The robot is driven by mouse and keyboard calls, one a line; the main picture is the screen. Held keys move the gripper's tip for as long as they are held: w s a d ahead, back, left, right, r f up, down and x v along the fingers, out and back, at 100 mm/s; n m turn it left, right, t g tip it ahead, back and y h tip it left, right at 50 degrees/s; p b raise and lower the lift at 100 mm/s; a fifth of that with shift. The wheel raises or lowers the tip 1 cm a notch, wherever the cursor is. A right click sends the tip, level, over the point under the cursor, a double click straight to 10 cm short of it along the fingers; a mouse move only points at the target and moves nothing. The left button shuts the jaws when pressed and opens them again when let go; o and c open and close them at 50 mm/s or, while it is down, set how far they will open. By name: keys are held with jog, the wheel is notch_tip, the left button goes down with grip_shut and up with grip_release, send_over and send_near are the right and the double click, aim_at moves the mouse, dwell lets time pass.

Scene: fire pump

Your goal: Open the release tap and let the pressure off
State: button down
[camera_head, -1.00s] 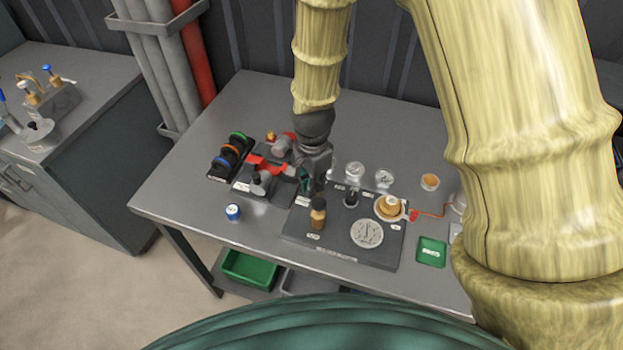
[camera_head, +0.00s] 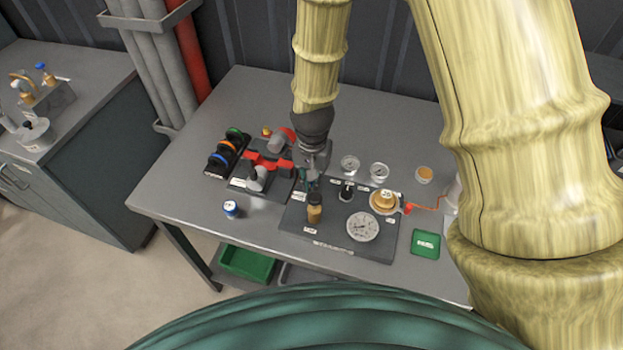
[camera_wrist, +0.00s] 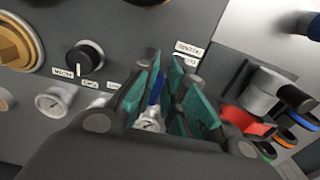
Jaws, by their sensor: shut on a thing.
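The release tap (camera_wrist: 155,92) shows in the wrist view as a slim blue lever over a small silver body, between my fingers. My gripper (camera_wrist: 160,88) has teal finger pads and is shut on this lever. In the head view my gripper (camera_head: 312,180) is at the back left part of the dark panel (camera_head: 335,248), and it hides the tap there. A round white gauge (camera_head: 362,227) lies on the panel's front right; I cannot read its needle.
A red-handled fitting (camera_head: 266,162) stands close left of my gripper. A blue-topped can (camera_head: 231,209) and green pad (camera_head: 425,243) flank the panel.

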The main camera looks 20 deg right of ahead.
jog(key=shift+w+r, duration=0.1)
jog(key=shift+w, duration=0.05)
jog(key=c, duration=1.5)
grip_release()
notch_tip(320, 180, up, 12)
jog(key=shift+s, duration=0.2)
